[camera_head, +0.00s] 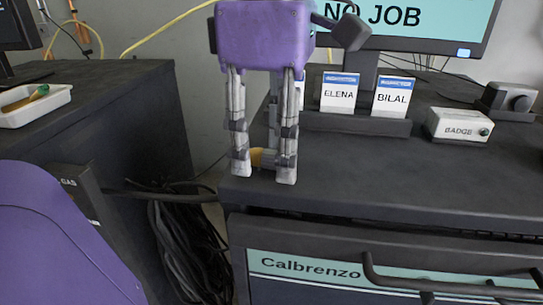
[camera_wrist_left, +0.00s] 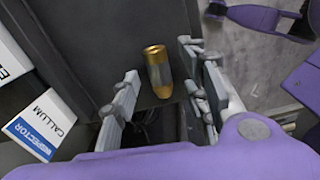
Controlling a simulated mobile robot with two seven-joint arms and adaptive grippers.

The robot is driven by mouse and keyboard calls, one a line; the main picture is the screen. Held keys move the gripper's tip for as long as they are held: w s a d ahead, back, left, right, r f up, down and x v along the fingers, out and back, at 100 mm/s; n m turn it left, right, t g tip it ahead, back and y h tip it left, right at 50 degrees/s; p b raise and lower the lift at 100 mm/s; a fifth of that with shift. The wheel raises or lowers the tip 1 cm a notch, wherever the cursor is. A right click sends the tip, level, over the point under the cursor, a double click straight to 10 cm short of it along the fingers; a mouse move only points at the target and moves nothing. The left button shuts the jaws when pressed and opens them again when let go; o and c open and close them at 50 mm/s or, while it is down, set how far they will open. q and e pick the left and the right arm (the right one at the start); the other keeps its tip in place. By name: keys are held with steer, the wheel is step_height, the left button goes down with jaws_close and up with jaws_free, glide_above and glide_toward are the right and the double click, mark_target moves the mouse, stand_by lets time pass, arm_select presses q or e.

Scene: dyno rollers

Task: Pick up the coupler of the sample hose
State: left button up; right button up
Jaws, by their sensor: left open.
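The coupler (camera_head: 262,157) is a small brass-yellow cylinder at the left end of the right-hand bench. In the left wrist view the coupler (camera_wrist_left: 157,70) lies between the finger pads with its round end away from the palm. My left gripper (camera_head: 264,178) is open and points down, one finger on each side of the coupler in the head view. In the wrist view the left gripper (camera_wrist_left: 160,62) shows gaps beside the coupler. A dark hose (camera_head: 165,192) runs from the GAS box towards the bench's left end; its join to the coupler is hidden. My right gripper is not seen.
The GAS box (camera_head: 75,190) is on the left cabinet, with loose black cables (camera_head: 185,245) hanging in the gap. Name cards, including ELENA (camera_head: 339,93) and BILAL (camera_head: 391,97), stand behind the gripper. A BADGE box (camera_head: 459,126) sits farther right.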

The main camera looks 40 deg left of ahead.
arm_select(q)
steer(key=shift+f, duration=0.2)
jaws_close()
steer(key=shift+r, duration=0.1)
